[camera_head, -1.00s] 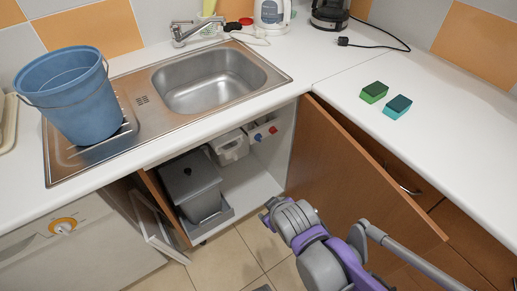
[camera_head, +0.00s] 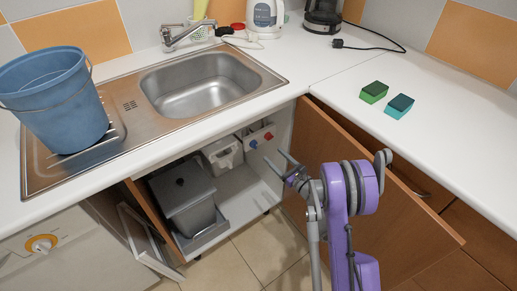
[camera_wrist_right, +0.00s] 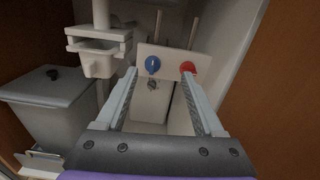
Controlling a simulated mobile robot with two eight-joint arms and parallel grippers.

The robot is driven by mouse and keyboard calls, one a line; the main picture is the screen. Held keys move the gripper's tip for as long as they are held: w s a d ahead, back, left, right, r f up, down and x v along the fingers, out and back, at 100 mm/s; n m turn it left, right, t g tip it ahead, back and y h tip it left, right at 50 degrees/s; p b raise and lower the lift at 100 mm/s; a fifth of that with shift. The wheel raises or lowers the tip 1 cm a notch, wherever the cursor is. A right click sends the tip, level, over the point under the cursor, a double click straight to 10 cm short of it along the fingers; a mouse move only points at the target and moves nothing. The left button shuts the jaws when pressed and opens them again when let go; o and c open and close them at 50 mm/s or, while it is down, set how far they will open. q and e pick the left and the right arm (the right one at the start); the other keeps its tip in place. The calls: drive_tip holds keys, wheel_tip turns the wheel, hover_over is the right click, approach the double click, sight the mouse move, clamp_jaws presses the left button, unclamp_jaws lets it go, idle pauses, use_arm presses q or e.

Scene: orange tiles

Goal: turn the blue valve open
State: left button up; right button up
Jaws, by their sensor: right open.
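The blue valve (camera_head: 253,144) is a small round knob on a pale plate inside the open cabinet under the sink. In the right wrist view the blue valve (camera_wrist_right: 152,65) shows between the two fingers, nearer the left fingertip. My right gripper (camera_head: 273,155) is open and empty, in front of the plate and to the lower right of the blue valve in the head view. In the wrist view its fingers (camera_wrist_right: 160,74) reach toward the plate on both sides. I cannot tell how much gap is left. My left gripper is not in view.
A red valve (camera_head: 268,135) sits right of the blue one. The open wooden door (camera_head: 400,215) is on the right. A blue bucket (camera_head: 55,95) stands by the sink.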

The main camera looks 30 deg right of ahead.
sight(254, 145)
drive_tip(key=w+a+f+n+y+b, duration=0.1)
drive_tip(key=w+f+n, duration=0.1)
drive_tip(key=w, duration=0.7)
drive_tip(key=shift+w+a+f+n, duration=0.3)
drive_tip(key=shift+w+a, duration=0.05)
drive_tip(key=shift+a, duration=0.05)
clamp_jaws()
